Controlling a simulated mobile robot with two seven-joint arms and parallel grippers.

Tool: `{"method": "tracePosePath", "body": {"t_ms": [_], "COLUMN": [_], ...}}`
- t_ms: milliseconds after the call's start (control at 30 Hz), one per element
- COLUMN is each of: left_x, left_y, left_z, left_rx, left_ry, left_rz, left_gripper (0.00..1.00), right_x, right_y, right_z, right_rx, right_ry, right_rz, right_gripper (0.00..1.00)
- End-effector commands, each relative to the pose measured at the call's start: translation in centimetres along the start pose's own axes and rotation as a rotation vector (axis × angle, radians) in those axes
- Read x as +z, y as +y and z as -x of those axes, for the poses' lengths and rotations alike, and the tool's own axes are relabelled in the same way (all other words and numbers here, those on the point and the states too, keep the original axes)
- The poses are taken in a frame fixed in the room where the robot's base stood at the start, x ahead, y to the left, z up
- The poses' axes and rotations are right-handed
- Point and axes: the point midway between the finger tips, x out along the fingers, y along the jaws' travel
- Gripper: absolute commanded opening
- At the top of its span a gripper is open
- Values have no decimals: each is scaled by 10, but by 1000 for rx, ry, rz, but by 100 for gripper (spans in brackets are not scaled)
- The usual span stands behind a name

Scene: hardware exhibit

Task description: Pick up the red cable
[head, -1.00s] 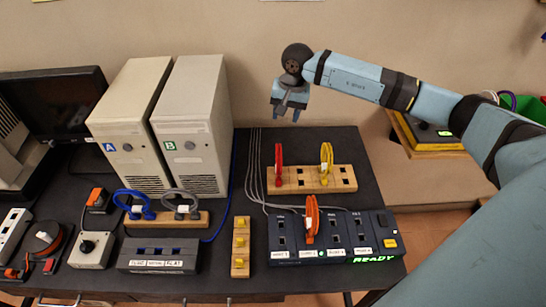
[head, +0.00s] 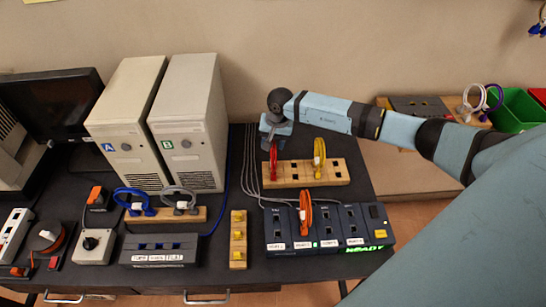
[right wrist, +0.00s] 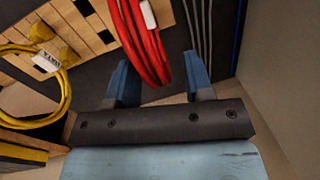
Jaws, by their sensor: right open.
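The red cable (head: 273,162) is a coiled loop standing at the left end of a wooden block with square holes (head: 325,173). My right gripper (head: 275,137) is directly above it, pointing down, its fingers at the top of the loop. In the right wrist view, the red cable (right wrist: 142,40) passes between the two blue fingers of the right gripper (right wrist: 160,78). The fingers are apart, with gaps on both sides of the cable. A white tag (right wrist: 147,13) is on the cable. My left gripper is not in view.
A yellow cable (head: 319,158) stands on the same block, right of the red one. An orange cable (head: 306,213) stands in the dark panel (head: 355,232) in front. Grey wires (head: 250,165) run left of the block. Two computer towers (head: 190,120) stand further left.

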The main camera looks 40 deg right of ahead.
Motion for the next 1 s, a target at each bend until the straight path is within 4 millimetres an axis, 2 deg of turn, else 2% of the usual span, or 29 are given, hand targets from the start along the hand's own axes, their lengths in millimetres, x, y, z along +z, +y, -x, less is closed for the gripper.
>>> {"method": "tracePosePath", "body": {"t_ms": [167, 300, 367, 767, 867, 1000], "left_x": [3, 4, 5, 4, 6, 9], "left_y": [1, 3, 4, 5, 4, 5], "left_z": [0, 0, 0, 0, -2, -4], "left_rx": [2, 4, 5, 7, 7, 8], "left_ry": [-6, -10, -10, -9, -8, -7], "left_rz": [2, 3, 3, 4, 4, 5], "left_gripper": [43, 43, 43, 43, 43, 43], "right_x": [0, 0, 0, 0, -1, -1], "right_y": [0, 0, 0, -1, -2, -4], "right_z": [0, 0, 0, 3, 11, 30], "right_rx": [-1, -1, -1, -1, -3, -3], "right_ry": [0, 0, 0, 1, 2, 4], "right_rz": [0, 0, 0, 0, 0, 2], "right_gripper": [45, 13, 0, 0, 0, 0]}}
